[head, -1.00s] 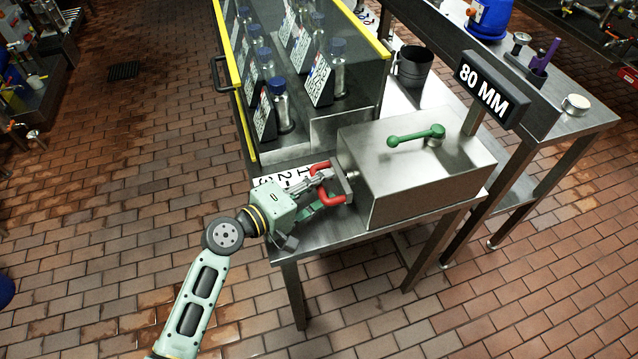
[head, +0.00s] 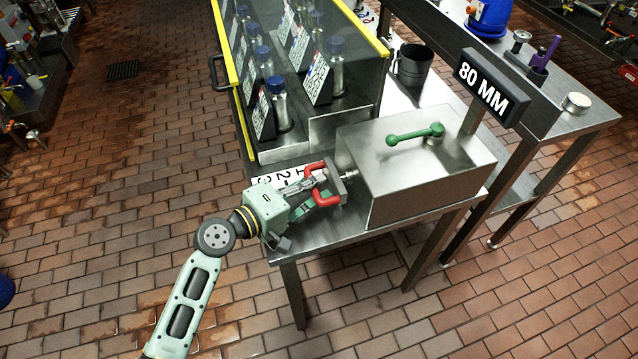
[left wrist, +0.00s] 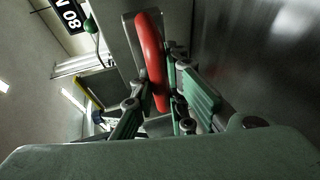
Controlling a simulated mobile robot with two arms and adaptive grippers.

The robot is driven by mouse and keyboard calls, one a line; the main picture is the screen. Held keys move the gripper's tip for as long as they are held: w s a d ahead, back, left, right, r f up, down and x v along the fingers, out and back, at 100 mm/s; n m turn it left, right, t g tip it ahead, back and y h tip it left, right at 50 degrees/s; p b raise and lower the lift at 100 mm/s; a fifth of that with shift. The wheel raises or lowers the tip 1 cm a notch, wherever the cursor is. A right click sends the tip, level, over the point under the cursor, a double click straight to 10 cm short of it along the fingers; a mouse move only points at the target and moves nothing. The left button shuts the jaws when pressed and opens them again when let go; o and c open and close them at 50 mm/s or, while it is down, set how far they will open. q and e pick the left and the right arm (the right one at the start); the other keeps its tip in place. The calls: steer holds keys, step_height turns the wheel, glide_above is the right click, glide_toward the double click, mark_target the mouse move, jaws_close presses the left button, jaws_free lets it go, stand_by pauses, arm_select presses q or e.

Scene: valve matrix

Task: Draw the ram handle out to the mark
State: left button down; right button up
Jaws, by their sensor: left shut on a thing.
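The red ram handle (head: 322,199) is a U-shaped grip on a grey plate, joined by a short metal rod (head: 348,173) to the left face of a steel box (head: 420,160). My left gripper (head: 316,187) is shut on the red handle. In the left wrist view the red handle (left wrist: 152,60) stands between my green fingers. A printed scale (head: 275,179) with numbers lies on the bench beside my gripper, partly hidden by it. A sign (head: 486,88) reading 80 MM stands behind the box. My right gripper is not in view.
A green lever (head: 415,135) sits on top of the box. The steel bench (head: 300,244) has an open front edge. A yellow-edged cabinet with blue-capped bottles (head: 278,100) stands behind it.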

arm_select(q)
steer(key=a, duration=0.1)
steer(key=s+a, duration=0.1)
steer(key=a, duration=0.2)
steer(key=shift+s+a+b, duration=0.25)
steer(key=shift+a+b, duration=0.1)
steer(key=shift+d, duration=0.15)
steer(key=c, duration=1.7)
jaws_free()
steer(key=shift+c, duration=0.2)
steer(key=v, duration=1.2)
